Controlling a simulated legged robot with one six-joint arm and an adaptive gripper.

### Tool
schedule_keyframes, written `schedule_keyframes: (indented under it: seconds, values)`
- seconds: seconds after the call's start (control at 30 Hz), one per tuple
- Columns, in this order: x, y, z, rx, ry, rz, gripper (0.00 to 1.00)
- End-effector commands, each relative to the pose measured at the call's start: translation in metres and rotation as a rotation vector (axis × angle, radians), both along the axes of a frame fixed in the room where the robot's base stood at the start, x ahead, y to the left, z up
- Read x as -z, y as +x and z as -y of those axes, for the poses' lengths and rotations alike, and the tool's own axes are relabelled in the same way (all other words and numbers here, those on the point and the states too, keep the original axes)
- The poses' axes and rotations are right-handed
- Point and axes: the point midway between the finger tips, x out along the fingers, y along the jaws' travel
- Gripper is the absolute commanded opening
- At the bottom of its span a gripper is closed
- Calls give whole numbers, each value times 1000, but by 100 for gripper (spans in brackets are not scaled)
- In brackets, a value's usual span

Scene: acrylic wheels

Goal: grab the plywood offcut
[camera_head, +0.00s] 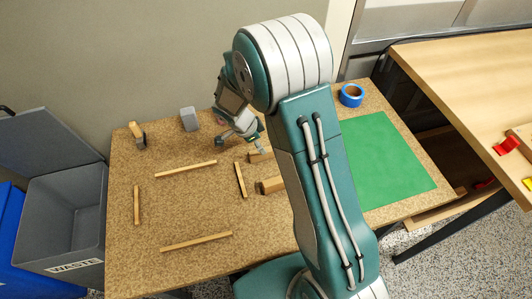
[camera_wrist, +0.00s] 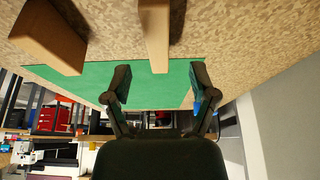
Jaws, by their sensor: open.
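Two tan wooden blocks lie on the cork-patterned table beside my arm in the head view: a farther one (camera_head: 258,156) and a nearer one (camera_head: 271,185). I cannot tell for certain which is the plywood offcut. My gripper (camera_head: 241,142) is open, low over the table beside the farther block. In the wrist view, my gripper's fingers (camera_wrist: 160,79) stand apart with nothing held. A narrow wooden piece (camera_wrist: 157,36) lies ahead, in line with the gap, and a thicker block (camera_wrist: 48,36) lies to its left. My arm hides part of the table.
Thin wooden strips (camera_head: 196,242) lie left on the table (camera_head: 150,270). A grey block (camera_head: 188,119) and a small wood-and-dark object (camera_head: 137,134) stand at the back. Blue tape (camera_head: 351,95) and a green mat (camera_head: 385,165) are right. A grey waste bin (camera_head: 70,225) stands left.

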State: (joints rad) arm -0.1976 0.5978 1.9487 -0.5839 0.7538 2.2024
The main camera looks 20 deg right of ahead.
Motion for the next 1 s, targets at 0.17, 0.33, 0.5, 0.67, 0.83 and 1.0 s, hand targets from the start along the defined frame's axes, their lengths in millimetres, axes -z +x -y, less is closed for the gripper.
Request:
schedule_keyframes:
  seconds: [0.17, 0.33, 0.5, 0.67, 0.83, 1.0]
  values:
    - [11, -1, 5, -1, -1, -3, 74]
    - [36, -2, 15, 0, 0, -4, 74]
    - [50, -1, 22, 0, 1, 0, 74]
    - [49, -1, 21, -1, 1, 1, 74]
    - [50, -1, 21, -1, 0, 1, 74]
    - [52, -1, 21, -2, 0, 0, 74]
